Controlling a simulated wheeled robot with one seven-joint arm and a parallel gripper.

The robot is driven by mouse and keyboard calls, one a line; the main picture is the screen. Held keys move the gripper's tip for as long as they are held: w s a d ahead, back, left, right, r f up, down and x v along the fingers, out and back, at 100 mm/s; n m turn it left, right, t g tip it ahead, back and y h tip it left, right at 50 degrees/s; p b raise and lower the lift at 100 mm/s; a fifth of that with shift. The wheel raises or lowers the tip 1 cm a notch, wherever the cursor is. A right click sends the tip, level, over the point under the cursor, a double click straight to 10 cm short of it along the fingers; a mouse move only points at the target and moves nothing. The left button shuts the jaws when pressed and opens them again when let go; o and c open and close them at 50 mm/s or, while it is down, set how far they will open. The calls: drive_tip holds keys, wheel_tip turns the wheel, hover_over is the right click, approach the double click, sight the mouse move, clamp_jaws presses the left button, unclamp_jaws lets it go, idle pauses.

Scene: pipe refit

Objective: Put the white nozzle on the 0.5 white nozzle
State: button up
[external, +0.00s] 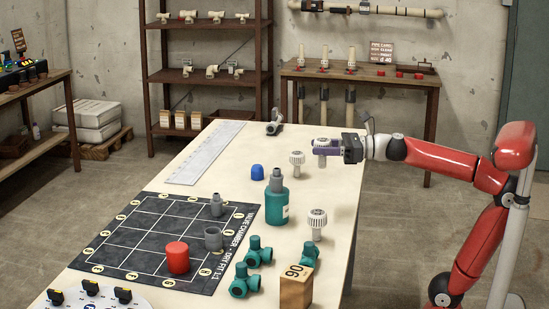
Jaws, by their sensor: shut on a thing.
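Three white nozzles with ribbed round caps and narrower stems show in the external view. My gripper (326,151), with purple fingers, is shut on one white nozzle (320,143) over the far right part of the table; I cannot tell whether its stem touches the table. A second white nozzle (297,158) stands upright just left of it, apart. A third white nozzle (317,219) stands upright nearer the camera, by the right edge. No 0.5 marking is readable on any of them.
Teal valve fittings (246,280) and a wooden 90 block (296,287) are nearer the camera.

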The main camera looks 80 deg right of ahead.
drive_tip(key=w+d+r+p, duration=0.2)
drive_tip(key=w+d+r, duration=0.5)
drive_tip(key=d+r, duration=0.3)
wheel_tip(320, 180, up, 6)
drive_tip(key=f+y+p, duration=0.1)
drive_tip(key=p, duration=0.1)
hover_over(297, 153)
drive_tip(key=shift+n, duration=0.4)
wheel_tip(297, 153, down, 19)
drive_tip(key=b, duration=0.8)
drive_tip(key=shift+d+f, duration=0.15)
drive_tip(key=shift+f, duration=0.15)
drive_tip(key=o, duration=1)
